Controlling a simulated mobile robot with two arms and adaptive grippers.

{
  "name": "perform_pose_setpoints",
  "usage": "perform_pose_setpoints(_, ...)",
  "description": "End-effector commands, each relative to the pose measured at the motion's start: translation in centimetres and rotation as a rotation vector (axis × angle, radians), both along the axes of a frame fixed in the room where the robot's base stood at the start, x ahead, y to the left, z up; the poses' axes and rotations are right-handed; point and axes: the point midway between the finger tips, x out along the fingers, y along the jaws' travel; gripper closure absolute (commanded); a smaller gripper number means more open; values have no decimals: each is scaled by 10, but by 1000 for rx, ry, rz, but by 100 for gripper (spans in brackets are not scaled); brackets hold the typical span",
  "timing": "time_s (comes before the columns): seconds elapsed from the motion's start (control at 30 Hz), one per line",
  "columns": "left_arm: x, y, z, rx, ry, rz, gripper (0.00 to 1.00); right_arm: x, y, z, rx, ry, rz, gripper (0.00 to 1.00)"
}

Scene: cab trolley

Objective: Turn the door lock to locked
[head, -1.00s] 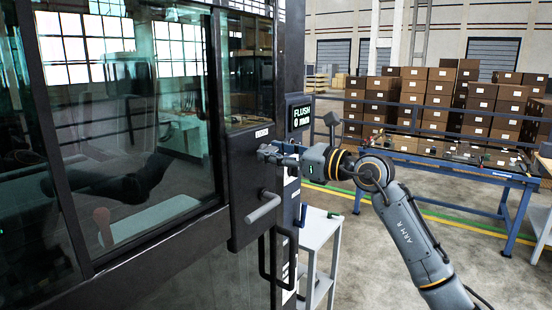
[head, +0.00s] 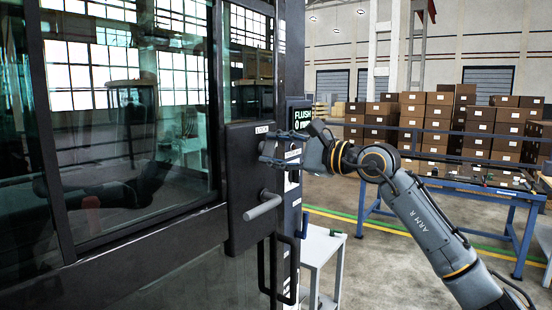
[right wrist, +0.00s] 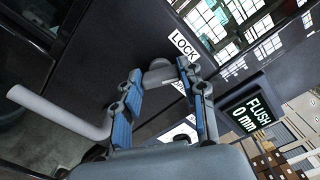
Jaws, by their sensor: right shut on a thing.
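The door lock is a grey rounded knob (right wrist: 160,72) beneath a white LOCK label (right wrist: 184,46) on a dark plate (head: 238,185) on the door. My right gripper (head: 272,148) is at the upper right of this plate. In the right wrist view, the blue-padded fingers of my right gripper (right wrist: 163,95) are on either side of the knob and shut on it. They partly hide the knob, and its exact turn cannot be told. A grey lever handle (head: 263,206) sticks out below, apart from the gripper. My left gripper is not in view.
A display (head: 301,118) reading FLUSH 0 mm is right of the plate. A dark pull handle (head: 292,268) is below it. A small white trolley (head: 320,245) stands beside the door. A blue workbench (head: 450,188) and stacked boxes (head: 420,115) are farther back, with open floor between.

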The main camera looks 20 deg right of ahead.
Motion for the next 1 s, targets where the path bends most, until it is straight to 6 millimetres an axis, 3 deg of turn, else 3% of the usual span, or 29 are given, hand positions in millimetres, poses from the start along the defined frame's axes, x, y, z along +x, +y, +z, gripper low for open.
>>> perform_pose_setpoints(0.5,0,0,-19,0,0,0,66,0,0,-2,-314,-241,0,90)
perform_pose_setpoints(1.0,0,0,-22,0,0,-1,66,0,0,-2,-402,-309,1,90)
